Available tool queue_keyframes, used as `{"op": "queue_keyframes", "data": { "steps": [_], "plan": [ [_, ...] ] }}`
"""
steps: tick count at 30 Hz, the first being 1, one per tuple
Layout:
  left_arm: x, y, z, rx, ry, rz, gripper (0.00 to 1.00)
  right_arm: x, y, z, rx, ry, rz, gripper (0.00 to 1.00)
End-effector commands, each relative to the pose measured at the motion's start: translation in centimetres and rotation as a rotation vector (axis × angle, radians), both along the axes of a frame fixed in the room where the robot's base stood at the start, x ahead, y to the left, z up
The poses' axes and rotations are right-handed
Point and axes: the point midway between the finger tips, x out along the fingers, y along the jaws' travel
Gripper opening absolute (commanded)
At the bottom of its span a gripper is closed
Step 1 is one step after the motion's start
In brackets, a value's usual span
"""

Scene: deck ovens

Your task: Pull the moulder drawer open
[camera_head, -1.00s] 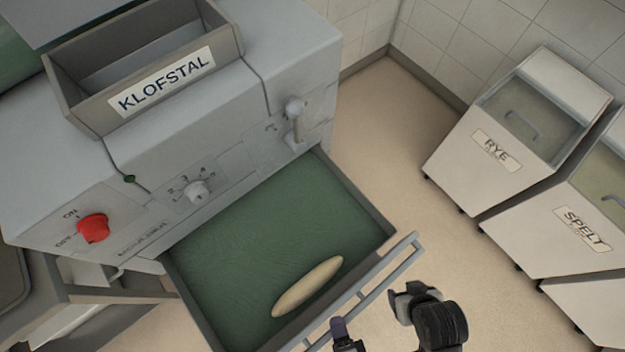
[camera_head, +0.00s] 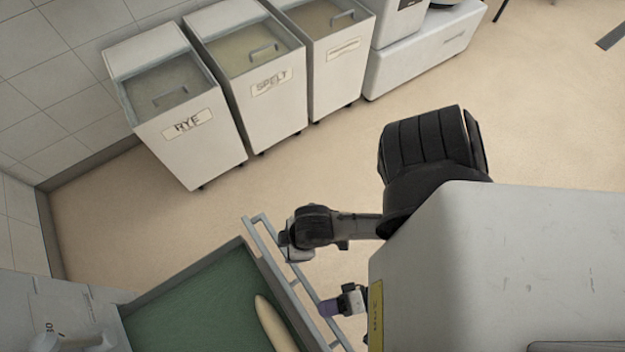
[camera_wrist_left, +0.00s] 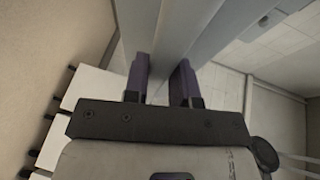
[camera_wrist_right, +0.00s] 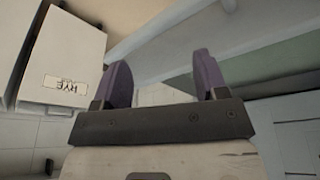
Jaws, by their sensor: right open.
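The moulder drawer (camera_head: 185,272) is pulled out, with a green bottom and a pale dough piece (camera_head: 272,322) lying in it. Its pale bar handle (camera_head: 262,238) runs along the front. My left gripper (camera_head: 331,308) is at the nearer part of the handle. In the left wrist view its purple fingers (camera_wrist_left: 160,82) stand close together on either side of the bar. My right gripper (camera_head: 291,247) is at the farther part of the handle. In the right wrist view its fingers (camera_wrist_right: 161,80) are wide apart, with the bar (camera_wrist_right: 165,50) crossing behind them.
The moulder body (camera_head: 65,310) is at the lower left. A rye bin (camera_head: 190,135), a spelt bin (camera_head: 262,95) and another bin (camera_head: 335,60) stand along the back wall. The floor (camera_head: 120,205) between bins and drawer is clear. My own arm parts fill the right.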

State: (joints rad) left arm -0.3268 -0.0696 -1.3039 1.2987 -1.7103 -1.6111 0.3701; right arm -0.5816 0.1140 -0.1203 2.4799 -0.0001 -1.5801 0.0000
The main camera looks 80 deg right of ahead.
Motion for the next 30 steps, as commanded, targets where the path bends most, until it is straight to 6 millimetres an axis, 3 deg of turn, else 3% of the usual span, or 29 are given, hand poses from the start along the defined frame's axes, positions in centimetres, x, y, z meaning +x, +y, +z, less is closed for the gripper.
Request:
{"op": "queue_keyframes", "data": {
  "steps": [9, 15, 21, 30],
  "plan": [
    [-6.1, -1.8, 1.1, -0.001, 0.004, -0.001, 0.25, 0.0, -0.2, -0.6, -0.005, -0.001, 0.004, 0.66],
    [-9.1, -2.6, 1.7, 0.0, 0.003, -0.001, 0.25, 0.0, -0.3, -1.0, -0.011, -0.002, 0.007, 0.66],
    [-10.8, -3.1, 2.1, 0.0, 0.001, -0.001, 0.25, 0.0, -0.3, -1.3, -0.011, -0.002, 0.007, 0.66],
    [-11.3, -3.2, 2.2, 0.0, 0.0, 0.0, 0.25, 0.1, -0.2, -1.3, -0.006, -0.002, 0.003, 0.66]
  ]
}}
